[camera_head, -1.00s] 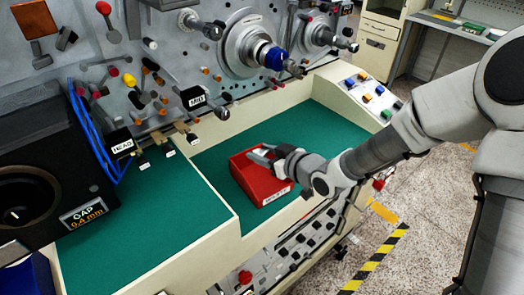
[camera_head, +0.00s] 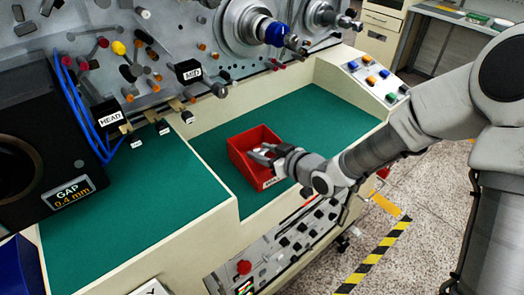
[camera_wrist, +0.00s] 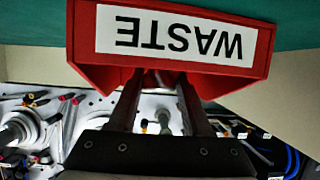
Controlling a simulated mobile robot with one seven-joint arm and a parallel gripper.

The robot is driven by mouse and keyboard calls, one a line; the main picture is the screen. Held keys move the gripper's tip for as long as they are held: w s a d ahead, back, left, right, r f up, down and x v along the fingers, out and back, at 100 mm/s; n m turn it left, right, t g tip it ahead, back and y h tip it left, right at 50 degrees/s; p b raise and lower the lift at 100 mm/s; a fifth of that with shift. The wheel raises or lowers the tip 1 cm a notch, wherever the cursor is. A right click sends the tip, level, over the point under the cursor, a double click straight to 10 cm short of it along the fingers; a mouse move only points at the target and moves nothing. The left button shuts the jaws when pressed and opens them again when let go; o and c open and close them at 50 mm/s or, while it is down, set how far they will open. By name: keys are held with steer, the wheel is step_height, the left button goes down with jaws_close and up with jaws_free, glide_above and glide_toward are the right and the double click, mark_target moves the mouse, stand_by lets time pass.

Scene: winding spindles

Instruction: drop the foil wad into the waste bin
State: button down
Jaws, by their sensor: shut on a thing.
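The waste bin (camera_head: 241,164) is a small red open-topped box on the green bench mat. It also fills the top of the wrist view (camera_wrist: 83,55), where its WASTE label appears upside down. My gripper (camera_head: 261,153) reaches over the bin's front edge from the right, with its fingers at the bin's mouth. In the wrist view the fingertips (camera_wrist: 163,76) pass behind the bin's labelled wall. My gripper is shut on the foil wad, which is mostly hidden; only a small pale patch shows near the fingers.
The green mat (camera_head: 130,205) is clear left of the bin. A machine panel with knobs and a blue-collared spindle (camera_head: 276,34) rises behind. A black GAP box (camera_head: 50,150) stands at left. A button panel (camera_head: 372,75) lies at right.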

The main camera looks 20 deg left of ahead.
steer(key=shift+c, duration=1.3)
jaws_free()
steer(key=p+v, duration=0.9)
steer(key=v, duration=0.6)
steer(key=shift+r+p, duration=0.4)
steer(key=shift+w+d+p, duration=0.1)
steer(key=shift+w+p, duration=0.05)
steer(key=shift+p, duration=0.35)
steer(key=d+p, duration=0.1)
steer(key=p, duration=0.2)
steer(key=s+p, duration=0.1)
steer(key=p, duration=0.3)
steer(key=shift+s+d+r, duration=0.1)
steer(key=shift+d+r, duration=0.05)
steer(key=shift+d, duration=0.2)
steer(key=shift+p, duration=0.3)
